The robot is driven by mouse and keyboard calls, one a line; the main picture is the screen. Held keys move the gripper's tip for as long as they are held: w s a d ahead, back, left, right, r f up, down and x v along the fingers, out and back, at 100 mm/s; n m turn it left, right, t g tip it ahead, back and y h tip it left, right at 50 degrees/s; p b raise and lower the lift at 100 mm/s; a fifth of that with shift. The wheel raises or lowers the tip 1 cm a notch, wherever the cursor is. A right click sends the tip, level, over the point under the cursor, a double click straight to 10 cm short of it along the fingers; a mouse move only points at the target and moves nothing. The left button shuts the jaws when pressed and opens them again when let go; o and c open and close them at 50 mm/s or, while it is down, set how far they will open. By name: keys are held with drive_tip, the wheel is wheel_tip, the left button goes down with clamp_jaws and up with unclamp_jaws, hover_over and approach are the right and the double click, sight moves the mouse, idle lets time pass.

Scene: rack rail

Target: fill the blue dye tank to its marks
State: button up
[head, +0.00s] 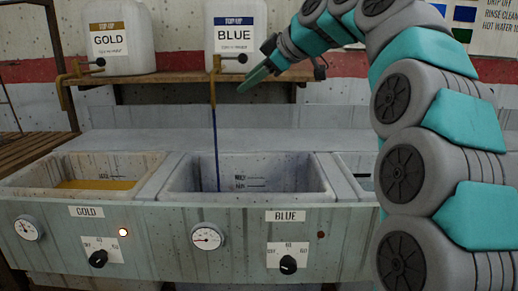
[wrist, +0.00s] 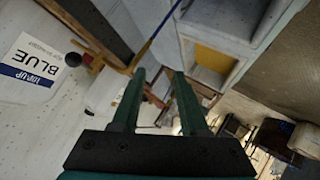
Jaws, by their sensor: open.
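The blue dye tank (head: 300,172) is an open grey trough in the middle of the head view, with dark level marks (head: 240,182) on its back wall. A thin blue stream (head: 215,145) runs from the spout of the blue top-up container (head: 220,25) down into it. The liquid surface is hidden behind the front wall. The tap (head: 228,59) has a black knob; it also shows in the wrist view (wrist: 78,59). My gripper (wrist: 160,72) is open and empty, just right of the tap and apart from its knob.
A gold top-up container (head: 122,30) stands left on the same shelf (head: 170,77). The gold tank (head: 95,162) holds yellow liquid. The front panel carries a gauge (head: 206,237) and a BLUE dial (head: 288,264). Another tank is partly hidden behind my arm.

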drive_tip(key=s+d+f+m+g+h, duration=0.1)
drive_tip(key=s+f+m, duration=0.4)
drive_tip(key=f, duration=0.8)
drive_tip(key=s+g+h, duration=0.1)
drive_tip(key=s, duration=0.2)
drive_tip(key=shift+s+d+f+g+h, duration=0.2)
drive_tip(key=shift+d+f+g+h, duration=0.1)
drive_tip(key=shift+g, duration=0.1)
